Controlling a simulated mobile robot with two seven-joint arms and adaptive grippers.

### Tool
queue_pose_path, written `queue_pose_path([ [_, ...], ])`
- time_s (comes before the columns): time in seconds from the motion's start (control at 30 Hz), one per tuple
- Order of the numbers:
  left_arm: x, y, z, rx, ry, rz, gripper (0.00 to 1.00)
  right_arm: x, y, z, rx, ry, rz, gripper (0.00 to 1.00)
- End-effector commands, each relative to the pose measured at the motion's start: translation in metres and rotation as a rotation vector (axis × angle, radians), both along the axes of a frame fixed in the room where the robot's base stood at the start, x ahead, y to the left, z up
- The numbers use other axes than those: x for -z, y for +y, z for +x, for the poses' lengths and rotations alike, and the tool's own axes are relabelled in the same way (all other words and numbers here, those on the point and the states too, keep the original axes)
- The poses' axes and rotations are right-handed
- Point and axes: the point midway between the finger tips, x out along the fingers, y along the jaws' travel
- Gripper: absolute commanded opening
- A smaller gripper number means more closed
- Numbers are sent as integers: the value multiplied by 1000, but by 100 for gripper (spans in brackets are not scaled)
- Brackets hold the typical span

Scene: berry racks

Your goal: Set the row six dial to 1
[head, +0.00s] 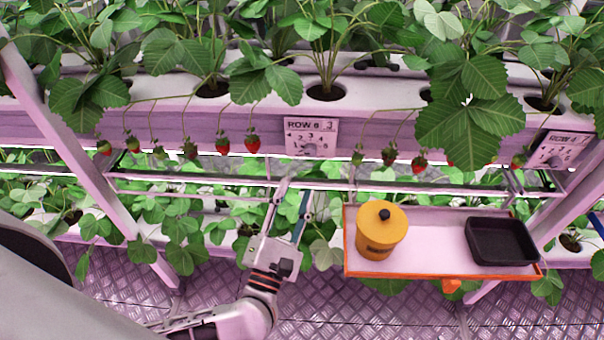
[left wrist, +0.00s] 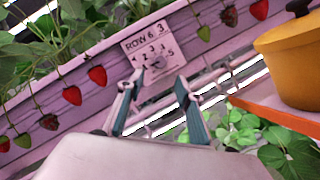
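The row six dial plate (head: 311,136) is a white panel on the front of the upper planter rail. In the left wrist view the plate (left wrist: 147,43) reads ROW 6 with a separate 3 in its top corner and numbers around a small grey dial knob (left wrist: 157,63). The knob's pointer is too small to read surely. My left gripper (head: 295,190) is below the plate in the head view, its fingers pointing up towards it. In the left wrist view the gripper (left wrist: 160,80) has its fingers spread apart, empty, with the knob beyond and between the tips. My right gripper is not in view.
Strawberries hang along the rail on both sides of the plate. A second dial plate (head: 558,150) is at the right. An orange-edged tray (head: 440,272) holds a yellow lidded pot (head: 377,232) and a black bin (head: 501,241), right of my left gripper. Lower plants stand behind.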

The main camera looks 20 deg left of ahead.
Motion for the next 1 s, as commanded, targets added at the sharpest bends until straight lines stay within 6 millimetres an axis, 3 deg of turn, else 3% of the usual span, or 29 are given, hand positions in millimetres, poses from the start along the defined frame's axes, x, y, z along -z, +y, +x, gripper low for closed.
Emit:
queue_pose_path([
  [0.1,6,-1,-17,1,2,-1,36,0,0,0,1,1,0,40],
  [0.27,9,-1,-28,1,1,0,36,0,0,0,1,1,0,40],
  [0.87,8,-2,-30,2,-3,9,36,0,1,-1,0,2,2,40],
  [1.0,0,-14,-34,14,-34,150,36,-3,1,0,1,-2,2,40],
])
